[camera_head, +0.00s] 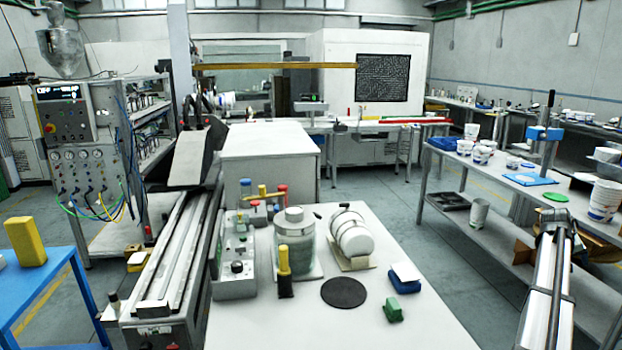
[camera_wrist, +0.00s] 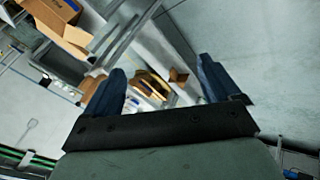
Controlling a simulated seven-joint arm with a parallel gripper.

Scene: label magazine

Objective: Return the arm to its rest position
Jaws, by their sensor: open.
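My gripper (camera_wrist: 161,64) shows in the wrist view. Its two dark blue fingers stand wide apart with nothing held between them. Past the fingers are grey floor and, farther off, a bench with small items; the fingers touch nothing that I can see. I cannot make out my gripper for certain in the head view.
A conveyor rail (camera_head: 170,265) runs along the worktable's left side. A control box (camera_head: 236,268) and a yellow-handled tool (camera_head: 285,272) stand near it. A side bench (camera_head: 478,178) with cups is at right. Cardboard boxes (camera_wrist: 60,22) show in the wrist view.

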